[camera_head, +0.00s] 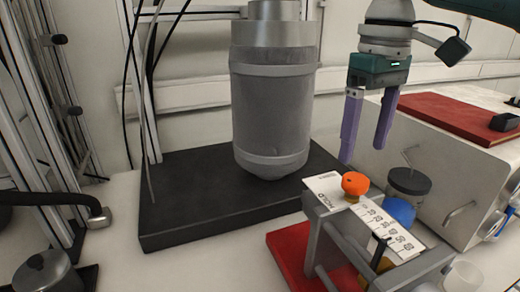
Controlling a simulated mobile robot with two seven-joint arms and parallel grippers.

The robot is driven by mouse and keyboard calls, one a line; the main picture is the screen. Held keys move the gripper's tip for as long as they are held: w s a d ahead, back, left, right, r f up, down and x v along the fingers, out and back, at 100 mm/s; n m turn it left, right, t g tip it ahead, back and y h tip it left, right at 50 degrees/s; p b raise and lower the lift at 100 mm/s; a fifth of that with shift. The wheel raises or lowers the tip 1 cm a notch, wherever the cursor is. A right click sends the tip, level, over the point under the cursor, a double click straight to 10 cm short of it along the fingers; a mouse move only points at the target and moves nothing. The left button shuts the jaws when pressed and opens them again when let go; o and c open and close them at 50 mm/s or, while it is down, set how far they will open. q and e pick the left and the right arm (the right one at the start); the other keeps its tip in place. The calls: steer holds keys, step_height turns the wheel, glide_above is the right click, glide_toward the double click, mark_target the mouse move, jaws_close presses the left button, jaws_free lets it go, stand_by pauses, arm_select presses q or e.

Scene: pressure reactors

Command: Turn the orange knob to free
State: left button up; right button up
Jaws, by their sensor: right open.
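The orange knob (354,184) sits on top of a white panel (325,187) at the near right. The panel has a printed scale and the word HOLD by its left corner. My right gripper (362,155) hangs above and just behind the orange knob. Its two purple fingers point down, are spread apart and hold nothing. The fingertips are apart from the knob in the picture; the exact gap in depth is hard to tell. My left gripper is not in view.
A blue knob (399,211) and a dark grey cap (409,181) stand right of the orange knob. A grey reactor vessel (271,105) stands over a black base (180,215) on the left. A beige box (425,165) with a red top is at the right.

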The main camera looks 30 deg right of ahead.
mark_target(356, 179)
step_height(356, 179, down, 6)
steer(key=shift+f, duration=0.1)
jaws_close()
stand_by(0.8)
